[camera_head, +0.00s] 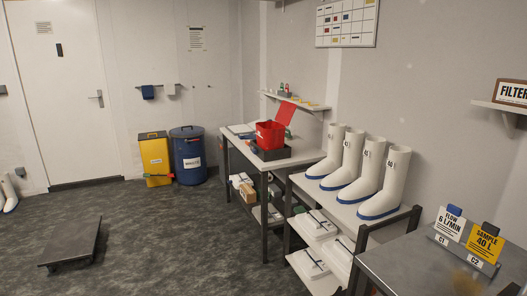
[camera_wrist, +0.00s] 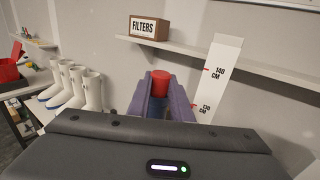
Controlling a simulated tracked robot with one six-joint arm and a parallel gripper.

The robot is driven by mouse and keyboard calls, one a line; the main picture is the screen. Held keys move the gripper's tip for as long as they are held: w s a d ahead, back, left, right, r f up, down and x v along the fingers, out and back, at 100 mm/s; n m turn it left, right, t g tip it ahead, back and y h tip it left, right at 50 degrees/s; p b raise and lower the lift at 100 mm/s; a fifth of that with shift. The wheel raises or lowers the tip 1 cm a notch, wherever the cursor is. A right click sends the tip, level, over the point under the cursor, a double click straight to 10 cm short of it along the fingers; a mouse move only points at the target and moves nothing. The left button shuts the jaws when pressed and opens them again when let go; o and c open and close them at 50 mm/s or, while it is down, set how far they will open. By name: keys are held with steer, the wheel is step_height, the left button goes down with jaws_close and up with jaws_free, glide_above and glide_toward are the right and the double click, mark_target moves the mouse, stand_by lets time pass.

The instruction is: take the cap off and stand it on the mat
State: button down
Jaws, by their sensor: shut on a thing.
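In the wrist view my gripper (camera_wrist: 168,88) has its two purple fingers shut on a red cap (camera_wrist: 160,77). The red cap stands up between the fingers. Something dark blue (camera_wrist: 158,103) shows below it between the fingers; I cannot tell whether it is joined to the cap. My wrist housing hides whatever lies lower. My gripper does not show in the head view. I cannot make out a mat in either view.
A steel bench (camera_head: 408,262) at the lower right bears a FLOW sign (camera_head: 449,224) and a SAMPLE sign (camera_head: 484,243). White boots (camera_head: 385,183) stand on a rack to its left. A wall shelf (camera_wrist: 190,51) holds a FILTERS box (camera_wrist: 149,28). Open floor lies left.

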steer(key=shift+r, duration=2.4)
steer(key=shift+s, duration=0.1)
